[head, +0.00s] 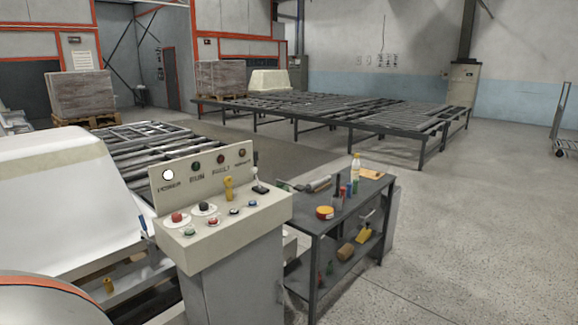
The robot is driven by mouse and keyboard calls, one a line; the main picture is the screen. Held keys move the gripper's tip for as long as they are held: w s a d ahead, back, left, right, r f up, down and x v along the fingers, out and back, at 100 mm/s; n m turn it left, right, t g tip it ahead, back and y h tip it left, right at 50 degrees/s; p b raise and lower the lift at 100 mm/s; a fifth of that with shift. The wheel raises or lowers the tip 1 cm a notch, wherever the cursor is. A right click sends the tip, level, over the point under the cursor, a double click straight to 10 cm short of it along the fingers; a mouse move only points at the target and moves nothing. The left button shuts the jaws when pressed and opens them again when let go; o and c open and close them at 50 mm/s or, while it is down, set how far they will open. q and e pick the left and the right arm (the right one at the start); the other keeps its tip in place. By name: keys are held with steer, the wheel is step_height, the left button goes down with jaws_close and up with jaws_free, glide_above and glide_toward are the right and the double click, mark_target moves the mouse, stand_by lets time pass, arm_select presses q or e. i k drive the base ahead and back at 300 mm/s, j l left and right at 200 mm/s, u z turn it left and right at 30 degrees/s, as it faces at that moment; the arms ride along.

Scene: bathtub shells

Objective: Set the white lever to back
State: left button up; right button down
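The white lever (256,171) stands at the right end of a beige control console (238,228) in the head view. It has a pale handle on a dark shaft and rises from a white round base on the sloped top. It looks roughly upright; its exact setting is too small to tell. A yellow lever or handle (228,188) stands to its left. Red, black, green and blue buttons are spread over the same top. Neither of my grippers is in view.
A dark workbench (345,205) with bottles, a tin and tools stands close to the console's right. A white tub shell (60,200) lies to its left. Roller conveyors (340,112) fill the back. Open concrete floor (470,230) lies to the right.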

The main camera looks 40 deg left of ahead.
mark_target(254, 170)
steer(key=i+u, duration=0.25)
steer(key=i, duration=0.15)
steer(key=i+l+u, duration=0.4)
steer(key=i+u, duration=0.15)
steer(key=i, duration=0.15)
steer(key=i+l+u, duration=0.15)
steer(key=u, duration=0.25)
steer(key=i+l+u, duration=0.25)
steer(key=u, duration=0.15)
steer(key=i+l+u, duration=0.15)
steer(key=l+u, duration=0.25)
steer(key=i+l+u, duration=0.1)
steer(key=l+u, duration=0.15)
steer(key=u, duration=0.2)
steer(key=l+u, duration=0.65)
steer(key=l, duration=0.2)
steer(key=l+u, duration=0.25)
steer(key=l, duration=0.2)
